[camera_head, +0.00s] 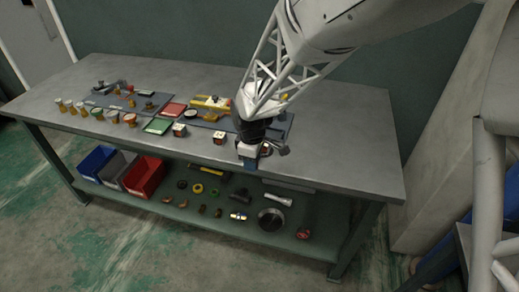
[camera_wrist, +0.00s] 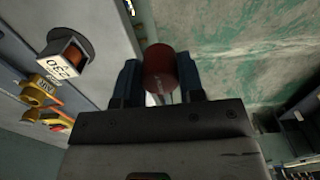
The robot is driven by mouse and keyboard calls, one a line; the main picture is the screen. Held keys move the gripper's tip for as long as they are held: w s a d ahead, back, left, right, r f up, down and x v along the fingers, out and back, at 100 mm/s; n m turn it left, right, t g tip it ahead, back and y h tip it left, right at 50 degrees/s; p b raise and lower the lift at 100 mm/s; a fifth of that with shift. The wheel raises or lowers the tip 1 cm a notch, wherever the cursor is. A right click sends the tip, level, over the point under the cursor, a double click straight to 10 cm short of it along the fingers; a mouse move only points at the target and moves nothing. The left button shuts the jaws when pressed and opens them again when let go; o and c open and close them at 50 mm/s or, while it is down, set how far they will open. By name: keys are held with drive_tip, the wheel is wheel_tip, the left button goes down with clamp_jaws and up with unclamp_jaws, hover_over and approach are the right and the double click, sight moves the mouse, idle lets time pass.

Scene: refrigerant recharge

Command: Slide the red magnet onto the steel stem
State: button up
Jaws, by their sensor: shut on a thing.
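The red magnet (camera_wrist: 159,68), a dark red cylinder, sits between the two dark fingers of my gripper (camera_wrist: 160,82) in the wrist view. My gripper is shut on it. In the head view, my gripper (camera_head: 249,163) is at the front edge of the workbench, right of the middle, and the magnet is hard to make out there. I cannot pick out the steel stem for certain in either view.
The grey workbench (camera_head: 335,140) is bare at its right end. A red bin (camera_head: 143,177) and loose parts fill the lower shelf.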

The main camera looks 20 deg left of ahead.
drive_tip(key=w+a+r, duration=0.2)
drive_tip(key=w+a, duration=0.6)
drive_tip(key=w+a+r, duration=0.2)
drive_tip(key=w+a, duration=0.6)
drive_tip(key=a, duration=0.1)
drive_tip(key=w+a+r, duration=0.3)
drive_tip(key=w+a, duration=0.5)
drive_tip(key=shift+w+a, duration=0.15)
drive_tip(key=shift+a, duration=0.1)
drive_tip(key=shift+f, duration=0.25)
drive_tip(key=shift+f, duration=2)
drive_tip(key=shift+f, duration=1.9)
idle(0.3)
drive_tip(key=o, duration=1.3)
